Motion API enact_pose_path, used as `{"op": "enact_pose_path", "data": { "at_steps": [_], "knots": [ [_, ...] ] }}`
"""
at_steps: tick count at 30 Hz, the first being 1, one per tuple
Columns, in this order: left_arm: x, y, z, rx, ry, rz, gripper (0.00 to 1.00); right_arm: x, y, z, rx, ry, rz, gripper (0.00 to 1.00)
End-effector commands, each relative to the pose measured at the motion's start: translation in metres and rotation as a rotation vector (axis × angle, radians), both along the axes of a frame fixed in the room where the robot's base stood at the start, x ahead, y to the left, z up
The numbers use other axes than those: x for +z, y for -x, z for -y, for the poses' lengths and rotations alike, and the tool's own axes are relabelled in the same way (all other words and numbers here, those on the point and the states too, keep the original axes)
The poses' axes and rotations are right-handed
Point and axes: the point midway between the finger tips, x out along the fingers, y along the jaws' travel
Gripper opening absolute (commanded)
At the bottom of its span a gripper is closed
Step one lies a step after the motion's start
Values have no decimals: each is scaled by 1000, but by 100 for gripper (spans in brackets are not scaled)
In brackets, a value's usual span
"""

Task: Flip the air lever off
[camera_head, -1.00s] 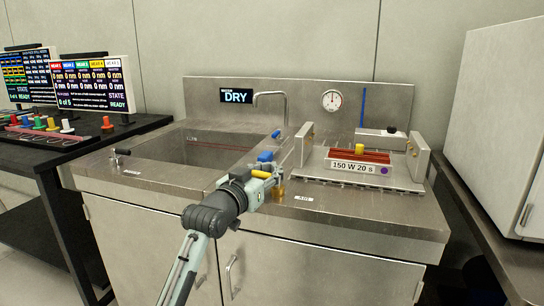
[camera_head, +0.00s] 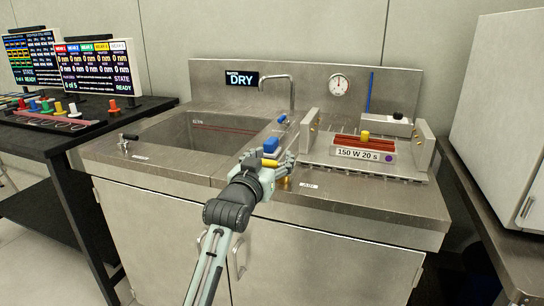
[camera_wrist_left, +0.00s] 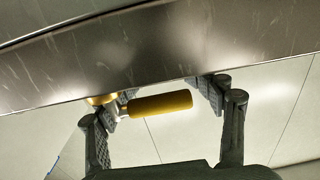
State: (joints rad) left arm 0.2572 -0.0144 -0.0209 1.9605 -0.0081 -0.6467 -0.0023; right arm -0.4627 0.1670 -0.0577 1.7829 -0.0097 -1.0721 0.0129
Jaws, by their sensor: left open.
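The air lever has a yellow handle (camera_head: 270,163) and a brass base (camera_head: 286,182) at the front edge of the metal counter, beside a small white label that seems to read AIR (camera_head: 309,185). My left gripper (camera_head: 280,168) is at the lever and partly hides it in the head view. In the left wrist view, the yellow handle (camera_wrist_left: 162,103) lies crosswise between the open fingers of my left gripper (camera_wrist_left: 162,97). The brass base (camera_wrist_left: 101,99) is by the left finger, partly hidden. I cannot tell whether either finger touches the lever. My right gripper is not in view.
A sink basin (camera_head: 180,140) is left; a fixture labelled 150 W 20 s (camera_head: 365,154) is right. A small black-handled tap (camera_head: 127,140) is at the left. A display (camera_head: 241,80) reads DRY.

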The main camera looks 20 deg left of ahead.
Motion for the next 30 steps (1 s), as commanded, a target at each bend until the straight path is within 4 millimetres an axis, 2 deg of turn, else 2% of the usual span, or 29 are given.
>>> {"op": "enact_pose_path", "data": {
  "at_steps": [7,11,24,30],
  "knots": [
    [0,1,0,0,0,0,66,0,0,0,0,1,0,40],
    [-1,11,0,0,0,-2,66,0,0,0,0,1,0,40],
    [-1,97,-2,0,-1,-1,66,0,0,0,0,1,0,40],
    [0,117,-2,0,-1,-1,66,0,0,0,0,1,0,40]
  ]
}}
